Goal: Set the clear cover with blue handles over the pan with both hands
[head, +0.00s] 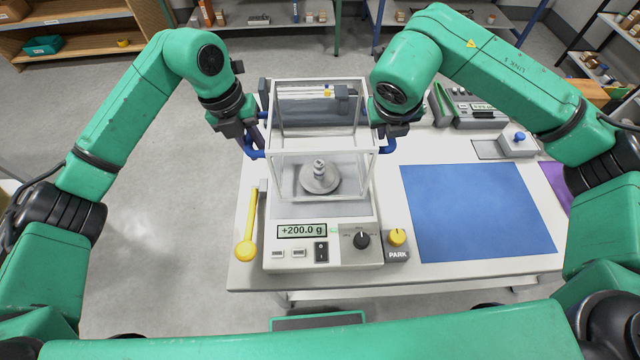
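The clear cover (274,172), a see-through box with pale edges, is at the weighing scale (272,240). The round metal pan (305,188) with a small metal weight (319,168) on it shows through the cover's front wall. I cannot tell whether the cover's lower rim touches the scale. My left gripper (250,135) is at the blue handle on the cover's left side (254,153) and appears shut on it. My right gripper (381,131) is at the blue handle on the right side (389,147) and appears shut on it. The fingertips are partly hidden.
The scale's display (302,231) reads +200.0 g. A yellow lever (247,245) is left of the scale. A yellow knob (397,237) marked PARK is right of it. A blue mat (478,210) lies clear on the white table (400,278). Another device (475,108) stands behind.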

